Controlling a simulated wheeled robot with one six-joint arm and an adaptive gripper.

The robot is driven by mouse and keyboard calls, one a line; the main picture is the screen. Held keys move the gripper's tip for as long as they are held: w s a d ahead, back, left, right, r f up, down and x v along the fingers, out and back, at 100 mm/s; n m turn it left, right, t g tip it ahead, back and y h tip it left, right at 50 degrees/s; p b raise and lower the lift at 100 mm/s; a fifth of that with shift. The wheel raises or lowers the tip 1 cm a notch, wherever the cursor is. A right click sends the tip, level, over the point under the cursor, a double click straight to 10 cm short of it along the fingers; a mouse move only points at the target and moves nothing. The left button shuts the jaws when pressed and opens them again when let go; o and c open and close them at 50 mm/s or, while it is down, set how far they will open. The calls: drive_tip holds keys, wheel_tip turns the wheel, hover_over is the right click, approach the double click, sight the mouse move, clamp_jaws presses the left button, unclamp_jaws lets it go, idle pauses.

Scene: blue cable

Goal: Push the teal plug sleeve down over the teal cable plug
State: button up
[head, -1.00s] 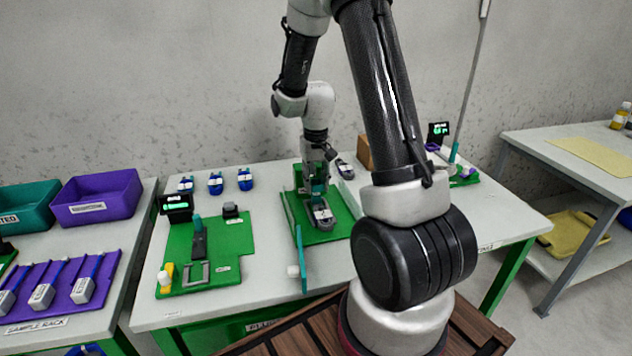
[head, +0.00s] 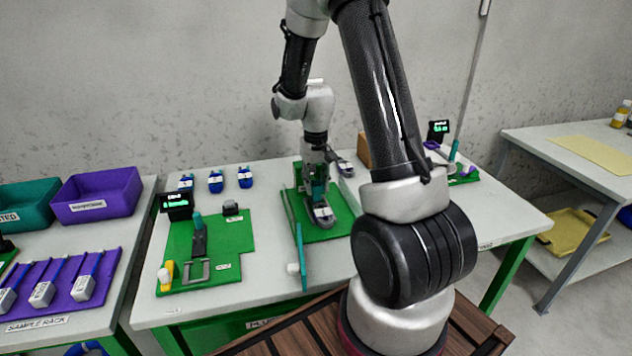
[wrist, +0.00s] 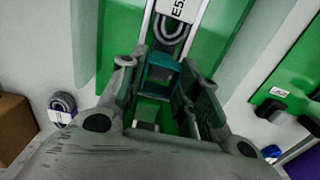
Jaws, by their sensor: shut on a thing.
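My gripper (head: 318,193) points down over the green board (head: 334,232) in the middle of the table. In the wrist view, my gripper (wrist: 165,88) has its two fingers on either side of the teal sleeve (wrist: 158,78), shut on it. A grey looped piece with a white label (wrist: 172,22) lies just beyond the sleeve. In the head view the teal sleeve is mostly hidden by my fingers. The teal cable plug cannot be made out apart from the sleeve, so I cannot tell how far the sleeve sits over it.
A green fixture board (head: 230,262) with a small display (head: 176,201) lies to the left. Several blue items (head: 215,182) lie at the back.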

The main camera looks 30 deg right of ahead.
drive_tip(key=o, duration=0.9)
drive_tip(key=shift+r, duration=4)
